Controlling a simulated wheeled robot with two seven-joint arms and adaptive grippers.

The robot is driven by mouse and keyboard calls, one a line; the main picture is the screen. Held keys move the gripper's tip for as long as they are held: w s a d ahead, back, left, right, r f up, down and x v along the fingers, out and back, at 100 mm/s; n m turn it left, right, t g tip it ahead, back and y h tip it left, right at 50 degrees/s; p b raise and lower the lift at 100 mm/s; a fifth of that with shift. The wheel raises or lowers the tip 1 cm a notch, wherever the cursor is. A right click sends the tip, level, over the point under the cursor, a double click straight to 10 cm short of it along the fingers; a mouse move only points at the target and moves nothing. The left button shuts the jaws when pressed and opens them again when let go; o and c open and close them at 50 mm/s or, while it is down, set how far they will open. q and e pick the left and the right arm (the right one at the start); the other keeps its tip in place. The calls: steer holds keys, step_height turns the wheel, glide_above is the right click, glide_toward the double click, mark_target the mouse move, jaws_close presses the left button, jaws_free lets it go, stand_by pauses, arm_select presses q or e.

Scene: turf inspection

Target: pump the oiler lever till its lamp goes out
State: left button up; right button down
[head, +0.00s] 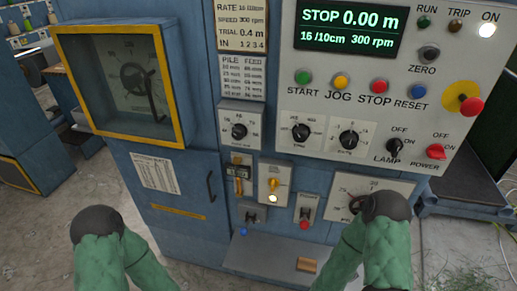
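A small light plate (275,184) is on the blue machine front, low in the middle, with a yellow-orange lever or knob (273,184) on it. A small lamp (273,198) at its lower part glows pale yellow. The plate's lettering is too small to read, so I cannot be sure that it is the oiler. Beside it on the left is a brass-coloured fitting (239,173). My two green-sleeved arms with black rounded ends show at the bottom left and bottom right, apart from the plate. No gripper fingers are in view.
Below the plate are a blue-tipped fitting (243,231) and a red-tipped one (304,225). A grey shelf (262,257) juts out beneath, with a small wooden block (307,265). The control panel (447,73) is above right; a yellow-framed dial window (177,128) is left.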

stand_by(0.3)
arm_select(q)
jaws_close()
stand_by(1.1)
